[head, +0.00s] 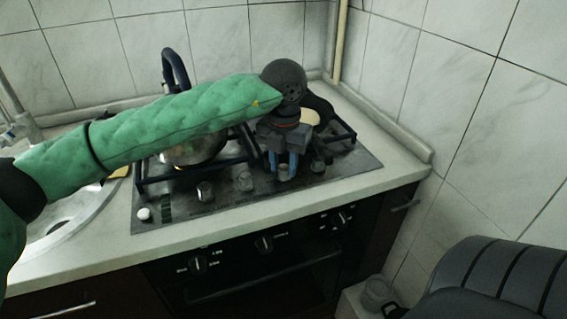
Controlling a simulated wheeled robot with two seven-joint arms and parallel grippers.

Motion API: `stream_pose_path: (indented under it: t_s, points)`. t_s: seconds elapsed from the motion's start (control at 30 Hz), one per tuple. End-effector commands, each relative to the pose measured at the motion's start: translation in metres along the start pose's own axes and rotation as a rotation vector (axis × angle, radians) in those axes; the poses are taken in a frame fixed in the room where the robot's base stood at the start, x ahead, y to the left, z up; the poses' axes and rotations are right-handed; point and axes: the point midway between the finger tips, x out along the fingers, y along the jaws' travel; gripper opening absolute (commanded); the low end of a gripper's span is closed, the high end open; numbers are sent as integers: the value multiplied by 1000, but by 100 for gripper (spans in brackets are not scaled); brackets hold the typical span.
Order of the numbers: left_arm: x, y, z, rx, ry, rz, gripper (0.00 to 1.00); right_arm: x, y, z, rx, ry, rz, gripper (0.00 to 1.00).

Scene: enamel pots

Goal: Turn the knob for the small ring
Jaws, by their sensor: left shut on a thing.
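The hob (225,196) is set in the counter, with a row of knobs along its front edge. My left gripper (284,166) reaches down over the front right of the hob, its two blue fingers on either side of one knob (284,173). It is shut on this knob, which is partly hidden between the fingers. Other knobs show to its left (245,181) and right (318,166). The burner rings are mostly hidden by my arm and the cookware, so I cannot tell which ring each knob serves. My right gripper is not in view.
A shiny pot (195,152) with a raised dark handle (173,68) stands on the left burner, partly behind my arm. A dark pan (322,108) sits at the back right. The sink (75,222) is at the left. The oven front (265,262) is below.

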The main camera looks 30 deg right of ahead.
Motion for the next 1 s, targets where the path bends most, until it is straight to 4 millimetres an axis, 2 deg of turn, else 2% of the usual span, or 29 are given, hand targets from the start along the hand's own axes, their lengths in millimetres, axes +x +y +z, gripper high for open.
stream_pose_path:
  t_s: [0.07,0.1,0.2,0.57,1.0]
  points:
    - [-1,0,1,-1,-3,0,8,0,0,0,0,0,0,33]
    - [-1,0,1,-1,-3,0,33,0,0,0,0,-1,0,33]
    - [-1,0,1,0,-3,0,52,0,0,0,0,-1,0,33]
    - [-4,0,0,0,-2,1,53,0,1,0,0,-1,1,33]
    - [-64,0,1,0,-3,2,53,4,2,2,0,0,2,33]
